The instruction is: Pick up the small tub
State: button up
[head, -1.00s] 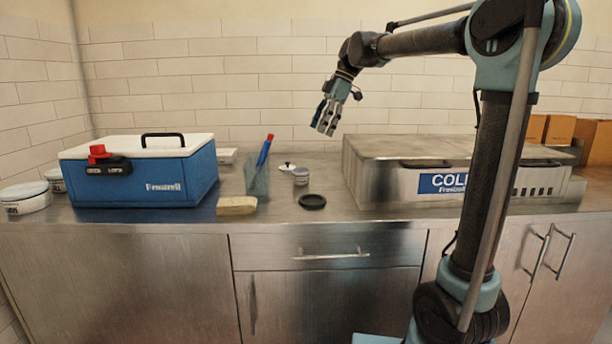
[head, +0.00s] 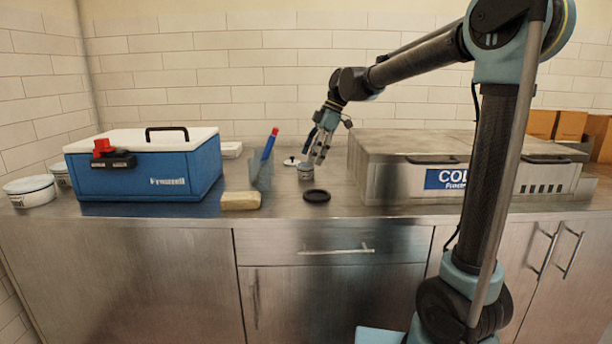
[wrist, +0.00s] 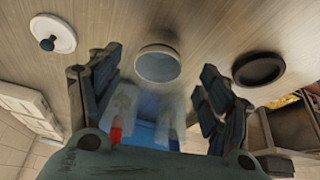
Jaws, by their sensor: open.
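The small tub (head: 305,173) is a little round container standing on the steel counter. In the wrist view the small tub (wrist: 158,65) shows its round pale top, between and just beyond my fingertips. My gripper (head: 319,158) is open and points down, with its fingers just above and slightly right of the tub in the head view. The fingers partly overlap the tub there, and I cannot tell whether they touch it. Nothing is held.
A white lid with a dark knob (head: 291,162) and a black round dish (head: 316,196) lie close by. A clear holder with pens (head: 261,176), a tan block (head: 240,200) and a blue cooler (head: 150,177) stand left. A steel cold unit (head: 392,181) stands right.

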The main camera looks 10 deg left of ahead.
aim_at(305, 171)
jog(key=shift+a+x, duration=0.2)
jog(key=shift+x, duration=2.45)
jog(key=shift+c, duration=0.6)
jog(key=c, duration=0.8)
